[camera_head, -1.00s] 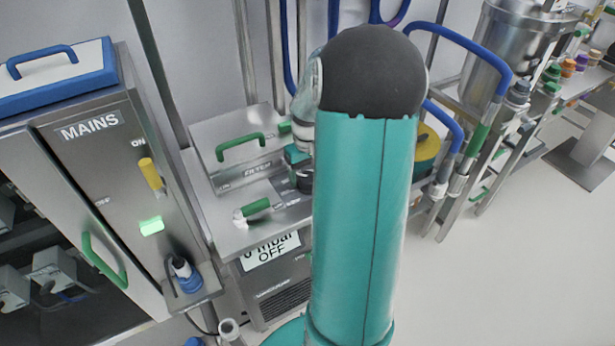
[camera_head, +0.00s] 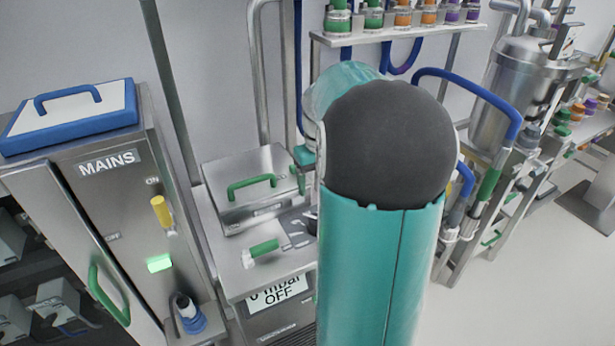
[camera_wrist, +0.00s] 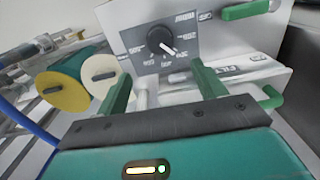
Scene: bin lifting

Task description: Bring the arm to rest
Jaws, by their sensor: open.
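My gripper (camera_wrist: 161,73) shows in the wrist view with its two green fingers apart and nothing between them. Beyond the fingers is a grey panel with a black dial knob (camera_wrist: 160,39); I cannot tell whether the fingers touch anything. In the head view my teal arm (camera_head: 378,265) with its dark rounded joint (camera_head: 390,143) stands large in the middle. It hides most of what lies behind it, including nearly all of my gripper.
Left stands the MAINS cabinet (camera_head: 112,190) with a yellow switch handle (camera_head: 161,211) and a lit green light. Beside it is a steel unit with a green-handled lid (camera_head: 235,205). A bottle shelf (camera_head: 400,33) hangs behind. A steel vessel (camera_head: 515,85) stands right; clear floor lies lower right.

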